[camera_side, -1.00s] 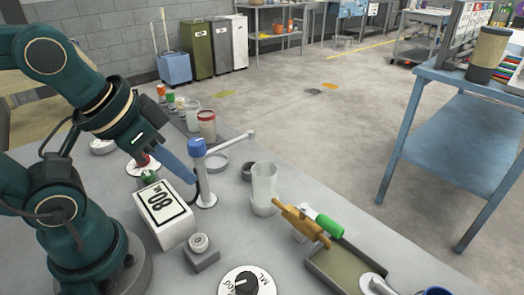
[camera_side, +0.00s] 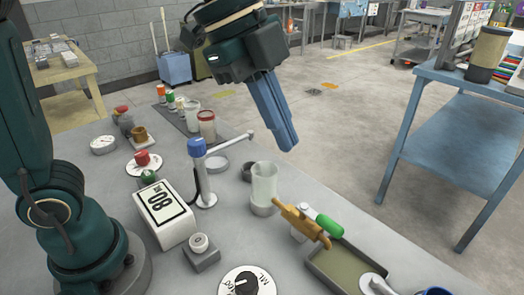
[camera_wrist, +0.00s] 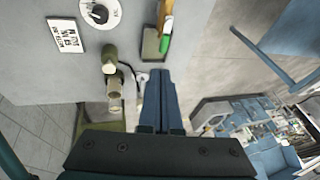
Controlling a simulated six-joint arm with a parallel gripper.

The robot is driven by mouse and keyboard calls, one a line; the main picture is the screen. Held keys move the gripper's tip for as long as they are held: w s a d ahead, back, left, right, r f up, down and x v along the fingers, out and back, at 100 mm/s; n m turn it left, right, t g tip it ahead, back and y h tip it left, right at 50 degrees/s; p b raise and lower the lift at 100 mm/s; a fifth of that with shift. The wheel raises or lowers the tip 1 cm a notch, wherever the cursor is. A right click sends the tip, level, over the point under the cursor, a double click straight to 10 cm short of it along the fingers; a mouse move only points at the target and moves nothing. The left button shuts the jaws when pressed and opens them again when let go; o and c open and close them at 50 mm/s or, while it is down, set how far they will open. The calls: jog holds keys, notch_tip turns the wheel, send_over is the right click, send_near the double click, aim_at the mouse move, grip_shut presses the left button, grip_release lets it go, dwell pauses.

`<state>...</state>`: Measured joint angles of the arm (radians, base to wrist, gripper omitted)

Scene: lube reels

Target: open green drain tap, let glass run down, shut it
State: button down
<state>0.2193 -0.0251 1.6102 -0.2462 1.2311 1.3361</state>
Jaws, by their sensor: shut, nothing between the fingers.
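The green drain tap handle (camera_side: 329,226) sits on the right of the brass tap body (camera_side: 300,221), near the table's front right. In the wrist view the green handle (camera_wrist: 164,44) lies beyond my fingertips. The clear glass (camera_side: 264,183) stands upright just left of the tap; its contents are hard to tell. My gripper (camera_side: 288,145) is shut and empty, high above and behind the glass and tap, fingers pointing down. In the wrist view its fingers (camera_wrist: 162,75) lie together.
A drain tray (camera_side: 345,268) lies below the tap. A blue-topped post with a side arm (camera_side: 203,170) stands left of the glass. A blue bench (camera_side: 460,130) stands right.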

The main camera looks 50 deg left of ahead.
jog(key=shift+w+d+f+g, duration=0.2)
jog(key=shift+d+f+g, duration=0.1)
jog(key=shift+d+f, duration=0.45)
send_near(325, 224)
notch_tip(325, 224, down, 2)
jog(key=s+d, duration=0.1)
jog(key=d, duration=0.1)
jog(key=shift+w+a+f, duration=0.1)
jog(key=shift+w+f, duration=0.25)
jog(key=shift+f, duration=0.3)
jog(key=shift+w+d+f, duration=0.1)
jog(key=shift+w+f, duration=0.3)
jog(key=shift+f, duration=0.3)
jog(key=shift+w+a+f, duration=0.1)
jog(key=shift+w+f, duration=0.25)
jog(key=shift+f, duration=0.3)
